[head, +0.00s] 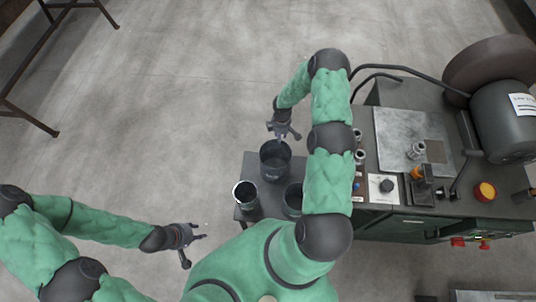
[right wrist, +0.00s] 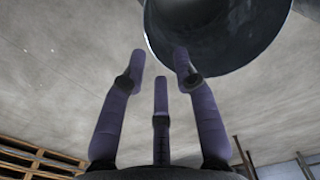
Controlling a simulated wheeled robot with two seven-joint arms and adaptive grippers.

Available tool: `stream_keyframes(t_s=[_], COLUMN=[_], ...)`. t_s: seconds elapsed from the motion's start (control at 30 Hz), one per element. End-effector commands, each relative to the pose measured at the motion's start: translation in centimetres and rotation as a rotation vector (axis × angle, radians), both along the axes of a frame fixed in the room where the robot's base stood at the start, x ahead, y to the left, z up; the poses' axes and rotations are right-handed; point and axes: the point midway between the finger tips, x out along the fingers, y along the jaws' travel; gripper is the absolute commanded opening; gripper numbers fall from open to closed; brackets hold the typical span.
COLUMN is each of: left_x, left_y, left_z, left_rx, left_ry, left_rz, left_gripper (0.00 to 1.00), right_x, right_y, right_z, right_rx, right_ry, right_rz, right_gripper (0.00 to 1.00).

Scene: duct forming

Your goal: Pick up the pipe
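Three dark round pipes stand on a small dark stand (head: 245,214). The back pipe (head: 275,163) is dark, the front left pipe (head: 245,197) has a bright rim, and the front right pipe (head: 292,203) is partly hidden by my right arm. My right gripper (head: 284,134) is open and empty at the far side of the back pipe. In the right wrist view its three spread fingers (right wrist: 160,62) point towards a large pipe (right wrist: 215,35), one fingertip overlapping its rim; I cannot tell if they touch. My left gripper (head: 196,250) is open and empty, left of the stand.
A machine bench (head: 385,225) with a grey plate (head: 395,140), knobs, small fittings and a large motor (head: 505,120) stands to the right. A brown metal frame (head: 30,55) is at the upper left. The floor left of the stand is clear.

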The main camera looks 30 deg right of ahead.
Motion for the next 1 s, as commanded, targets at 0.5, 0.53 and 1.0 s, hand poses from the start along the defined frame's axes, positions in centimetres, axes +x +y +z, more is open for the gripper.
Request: stream_keyframes(t_s=[0.5,0.53,1.0], left_x=[-0.1,-0.1,-0.1], left_y=[0.0,0.0,0.0], left_z=[-1.6,-1.6,-3.2], left_rx=[0.000,0.000,0.000], left_ry=[0.002,0.002,0.001], left_rz=[-0.001,-0.001,0.000], left_gripper=[0.40,0.40,0.40], right_x=[0.0,0.0,-0.1], right_y=[0.0,0.0,0.1], right_z=[-5.4,-5.5,-10.7], right_rx=[0.001,0.001,0.001], right_ry=[-0.001,-0.001,-0.001], right_rz=[0.000,0.000,-0.001], right_gripper=[0.30,0.30,0.30])
